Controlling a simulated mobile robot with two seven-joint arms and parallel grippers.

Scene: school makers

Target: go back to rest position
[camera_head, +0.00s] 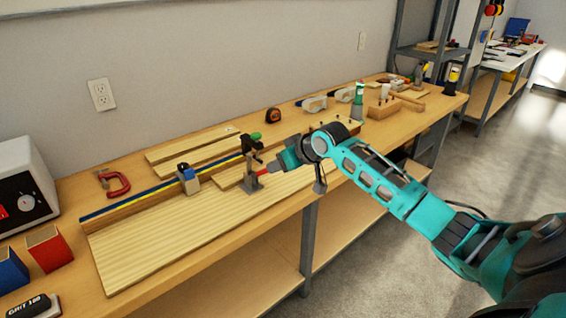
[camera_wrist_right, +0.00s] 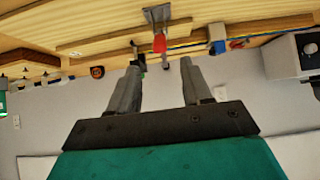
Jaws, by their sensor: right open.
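My right gripper (camera_head: 275,165) is at the end of the teal arm that reaches in from the right over the workbench (camera_head: 80,283). In the right wrist view its two grey fingers (camera_wrist_right: 160,66) are apart with nothing between them. Just beyond the fingertips stands a grey clamp (camera_head: 252,183) with a red handle, which also shows in the right wrist view (camera_wrist_right: 157,15). I cannot tell whether the fingers touch it. My left gripper is not in view.
A wide board (camera_head: 170,245) lies along the bench. A blue and grey tool (camera_head: 187,178), a red C-clamp (camera_head: 114,184) and a tape measure (camera_head: 273,115) are near. A wooden block (camera_head: 381,110) stands farther right. The floor (camera_head: 510,150) at right is clear.

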